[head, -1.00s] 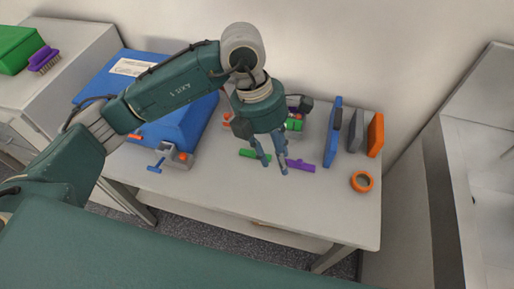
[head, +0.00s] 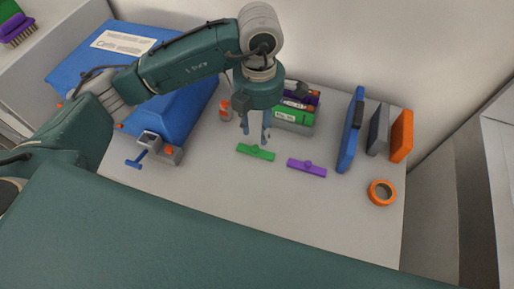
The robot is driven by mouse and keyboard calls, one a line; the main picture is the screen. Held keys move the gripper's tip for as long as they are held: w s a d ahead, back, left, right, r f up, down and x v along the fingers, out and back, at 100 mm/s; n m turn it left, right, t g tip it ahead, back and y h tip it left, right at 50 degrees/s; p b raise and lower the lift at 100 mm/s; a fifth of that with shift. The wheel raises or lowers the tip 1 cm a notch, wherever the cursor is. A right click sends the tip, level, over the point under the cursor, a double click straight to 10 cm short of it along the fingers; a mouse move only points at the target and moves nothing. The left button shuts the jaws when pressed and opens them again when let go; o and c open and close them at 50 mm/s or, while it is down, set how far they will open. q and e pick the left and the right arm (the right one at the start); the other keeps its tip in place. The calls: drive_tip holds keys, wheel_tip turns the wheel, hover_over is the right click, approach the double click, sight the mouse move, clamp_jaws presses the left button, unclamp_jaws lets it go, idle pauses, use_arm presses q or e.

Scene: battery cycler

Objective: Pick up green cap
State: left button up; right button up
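The green cap (head: 255,152) is a small flat bar with a raised knob, lying on the grey table. It is in full view in the head view. My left gripper (head: 255,134) points down just above and behind it in the picture, with its two blue-grey fingers apart and nothing between them. The exact height of the fingertips over the cap is hard to tell. A purple cap (head: 307,168) of the same shape lies to the right of the green one. My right gripper is not in view.
A holder with green and purple cells (head: 294,116) stands behind the gripper. A blue case (head: 180,112) and a small clamp-like device (head: 160,149) are at left. Blue (head: 351,130), grey and orange upright panels and an orange ring (head: 381,193) are at right. The front table is clear.

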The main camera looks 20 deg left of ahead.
sight(255, 147)
use_arm(q)
drive_tip(key=f, duration=0.2)
drive_tip(key=shift+s+f, duration=0.3)
drive_tip(key=shift+f, duration=0.1)
drive_tip(key=f, duration=0.1)
drive_tip(key=f+p, duration=0.2)
drive_tip(key=f, duration=0.1)
drive_tip(key=shift+w+a+f, duration=0.1)
drive_tip(key=shift+a, duration=0.25)
drive_tip(key=shift+f, duration=0.6)
clamp_jaws()
